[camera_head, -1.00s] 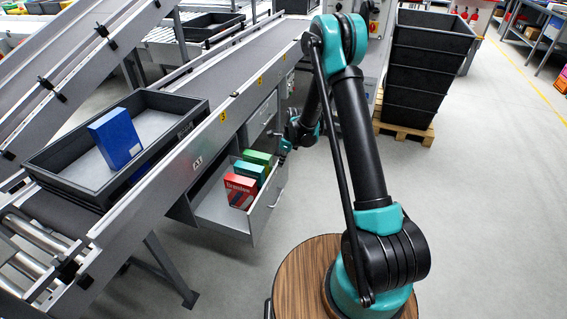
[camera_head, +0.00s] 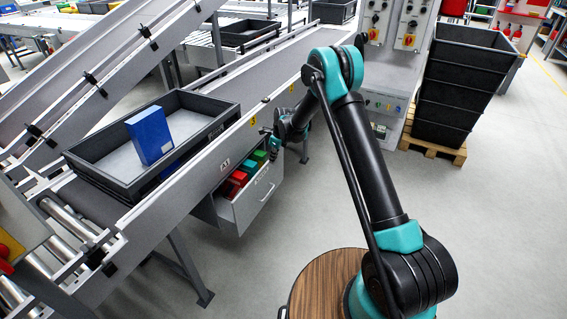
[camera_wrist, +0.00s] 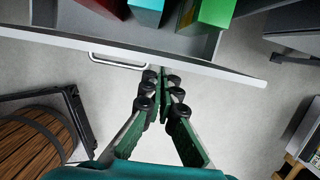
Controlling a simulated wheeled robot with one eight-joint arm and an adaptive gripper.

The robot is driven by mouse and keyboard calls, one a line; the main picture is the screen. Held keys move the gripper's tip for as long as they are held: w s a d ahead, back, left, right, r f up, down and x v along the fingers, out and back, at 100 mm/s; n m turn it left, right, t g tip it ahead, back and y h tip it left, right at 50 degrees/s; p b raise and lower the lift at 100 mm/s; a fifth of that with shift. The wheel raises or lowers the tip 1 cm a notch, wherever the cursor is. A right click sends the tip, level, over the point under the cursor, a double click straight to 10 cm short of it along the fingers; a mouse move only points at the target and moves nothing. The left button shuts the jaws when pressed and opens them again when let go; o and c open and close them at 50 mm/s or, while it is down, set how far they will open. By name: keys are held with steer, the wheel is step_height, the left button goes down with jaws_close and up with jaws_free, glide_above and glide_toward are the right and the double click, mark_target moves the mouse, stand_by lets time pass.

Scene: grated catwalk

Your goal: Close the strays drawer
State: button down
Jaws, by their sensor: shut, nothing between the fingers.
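The strays drawer (camera_head: 257,198) is grey and stands partly open under the conveyor, to the left of my arm. Red, teal and green boxes (camera_head: 254,161) are inside, partly hidden by the conveyor rail. In the wrist view the drawer front (camera_wrist: 215,67) crosses the upper part, with its bar handle (camera_wrist: 118,61) left of my fingers. My gripper (camera_wrist: 168,76) is shut and empty, its fingertips at the outer face of the drawer front, right of the handle. Whether they touch it I cannot tell. In the head view my gripper (camera_head: 274,151) is small at the drawer's far end.
A dark tray (camera_head: 82,165) holding a blue box (camera_head: 150,136) sits on the conveyor above the drawer. A stack of black crates (camera_head: 457,95) on a pallet (camera_head: 432,145) stands at right. A control cabinet (camera_head: 402,70) stands behind my arm. The floor in front of the drawer is clear.

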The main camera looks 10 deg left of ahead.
steer(key=shift+w+a, duration=0.3)
steer(key=shift+a, duration=0.55)
steer(key=shift+w+a, duration=0.35)
steer(key=shift+a, duration=0.55)
steer(key=shift+w+a, duration=0.3)
steer(key=shift+a, duration=0.55)
